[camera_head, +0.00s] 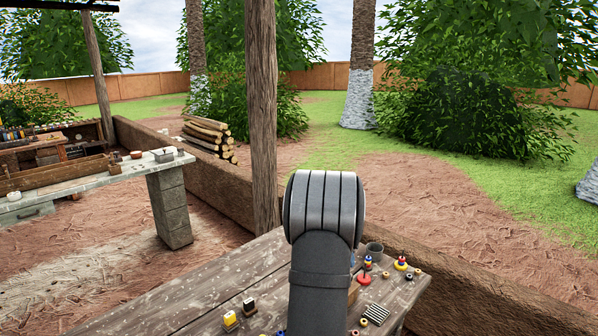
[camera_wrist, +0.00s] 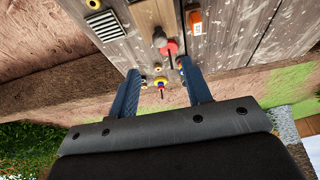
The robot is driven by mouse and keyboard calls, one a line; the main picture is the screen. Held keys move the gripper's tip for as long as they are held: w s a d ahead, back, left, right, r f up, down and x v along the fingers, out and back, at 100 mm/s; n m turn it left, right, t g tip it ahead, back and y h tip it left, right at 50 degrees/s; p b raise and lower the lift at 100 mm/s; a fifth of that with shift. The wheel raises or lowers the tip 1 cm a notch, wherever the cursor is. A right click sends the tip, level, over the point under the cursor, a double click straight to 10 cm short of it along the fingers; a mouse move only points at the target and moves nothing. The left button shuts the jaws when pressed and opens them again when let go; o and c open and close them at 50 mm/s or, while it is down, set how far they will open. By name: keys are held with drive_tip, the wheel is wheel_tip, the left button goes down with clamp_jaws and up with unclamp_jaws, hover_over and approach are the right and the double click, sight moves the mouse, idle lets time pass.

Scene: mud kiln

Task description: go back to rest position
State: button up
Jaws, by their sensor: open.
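My gripper (camera_wrist: 158,68) shows in the wrist view with its two blue fingers apart and nothing held between them. It hangs over the edge of the wooden table (camera_head: 190,298). Small objects lie beyond and between the fingertips, including a red round piece (camera_wrist: 171,47) and a grey piece (camera_wrist: 159,38). In the head view my arm stands upright in the middle of the picture and hides the gripper and part of the table.
A striped block (camera_head: 375,314), a grey cup (camera_head: 374,249), a red-based piece (camera_head: 365,278) and several small rings lie right of my arm. Yellow (camera_head: 230,320) and black-and-yellow (camera_head: 249,306) pieces lie left. A wooden post (camera_head: 262,120) rises behind the table.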

drive_tip(key=x, duration=0.9)
drive_tip(key=shift+w+d+f, duration=0.1)
drive_tip(key=shift+w+f, duration=0.05)
drive_tip(key=shift+f, duration=0.25)
drive_tip(key=shift+r, duration=0.1)
drive_tip(key=v, duration=1.8)
drive_tip(key=x, duration=1.8)
drive_tip(key=shift+s+a, duration=0.25)
drive_tip(key=shift+a, duration=0.05)
drive_tip(key=s+a, duration=0.5)
drive_tip(key=shift+s+a+r, duration=0.15)
drive_tip(key=shift+s+r, duration=0.1)
drive_tip(key=shift+r, duration=0.05)
drive_tip(key=v, duration=1.6)
drive_tip(key=w+a+f+y, duration=0.1)
drive_tip(key=a+f, duration=0.3)
drive_tip(key=f, duration=0.2)
drive_tip(key=shift+w+f+g, duration=0.2)
drive_tip(key=shift+g, duration=0.2)
